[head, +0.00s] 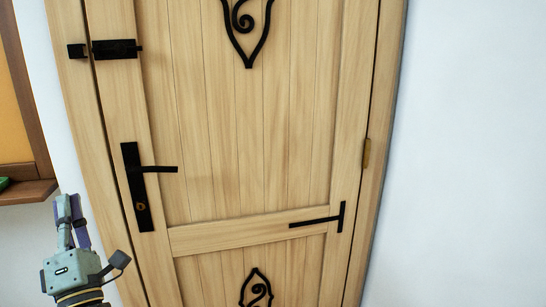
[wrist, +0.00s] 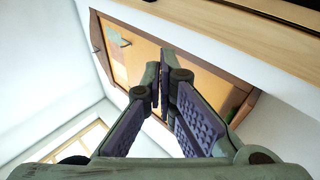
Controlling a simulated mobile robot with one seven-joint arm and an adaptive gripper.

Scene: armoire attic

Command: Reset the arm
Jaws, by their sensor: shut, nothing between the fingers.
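My gripper (head: 69,209) is at the lower left of the head view, fingers pointing up, in front of the white wall and just left of the door's frame. In the wrist view its fingertips (wrist: 163,82) meet, with nothing held between them. The light wooden door (head: 230,150) is closed and fills the middle of the head view. Its black lever handle (head: 160,169) on a long black plate is up and to the right of my gripper, apart from it. Most of my arm is out of view.
A black bolt latch (head: 115,49) is high on the door's left side. A brown wooden shelf edge (head: 27,191) with a green item (head: 4,183) juts from the left. White wall (head: 470,150) is bare at right. The wrist view shows an orange panel in a brown frame (wrist: 98,42).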

